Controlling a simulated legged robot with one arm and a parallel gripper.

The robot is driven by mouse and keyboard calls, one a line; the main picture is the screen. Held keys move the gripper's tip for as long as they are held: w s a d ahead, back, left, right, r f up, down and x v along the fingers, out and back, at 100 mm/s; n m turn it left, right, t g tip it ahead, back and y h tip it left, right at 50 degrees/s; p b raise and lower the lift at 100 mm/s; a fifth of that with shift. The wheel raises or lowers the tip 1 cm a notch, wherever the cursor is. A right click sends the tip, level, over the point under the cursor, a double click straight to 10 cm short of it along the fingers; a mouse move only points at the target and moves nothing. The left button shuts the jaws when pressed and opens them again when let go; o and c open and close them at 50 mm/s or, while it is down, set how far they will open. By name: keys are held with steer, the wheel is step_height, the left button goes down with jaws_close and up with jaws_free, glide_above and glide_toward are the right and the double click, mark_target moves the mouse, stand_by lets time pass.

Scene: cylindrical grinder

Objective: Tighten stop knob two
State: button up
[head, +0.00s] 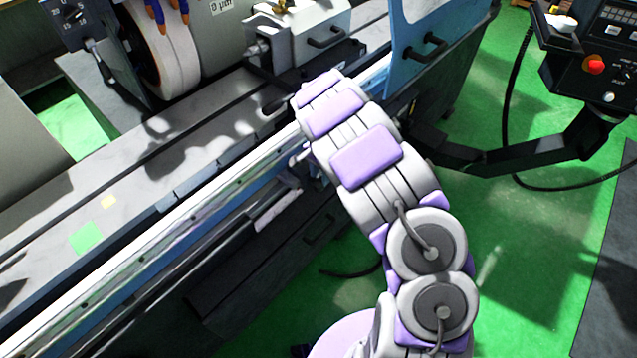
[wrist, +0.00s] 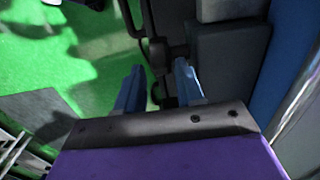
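My gripper (wrist: 158,86) shows in the wrist view as two blue fingers standing apart, with nothing clearly held between them. A dark upright part (wrist: 158,55) of the machine lies beyond the fingertips, in line with the gap. I cannot tell whether it is stop knob two, or whether the fingers touch it. In the head view my arm reaches over the front of the cylindrical grinder (head: 185,180) and hides my gripper. No stop knob can be made out for certain in either view.
The grinding wheel (head: 170,60) stands at the upper left, and a blue panel (head: 430,28) at the top. A control box (head: 590,65) with a red button hangs on a dark arm (head: 520,158) at the right. Green floor (head: 540,260) is clear at the lower right.

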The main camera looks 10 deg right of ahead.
mark_target(320, 180)
steer(key=f, duration=0.2)
steer(key=shift+d+f, duration=0.35)
steer(key=shift+d, duration=0.05)
steer(key=shift+f, duration=0.35)
steer(key=shift+s+a+f, duration=0.1)
steer(key=shift+s+a, duration=0.05)
steer(key=shift+a, duration=0.15)
steer(key=shift+a+f, duration=0.2)
steer(key=shift+a, duration=0.4)
steer(key=shift+d+r, duration=0.1)
steer(key=shift+d, duration=0.4)
steer(key=shift+c, duration=1.4)
steer(key=c, duration=0.4)
steer(key=shift+a, duration=0.1)
steer(key=shift+w+y, duration=0.25)
steer(key=shift+y, duration=0.05)
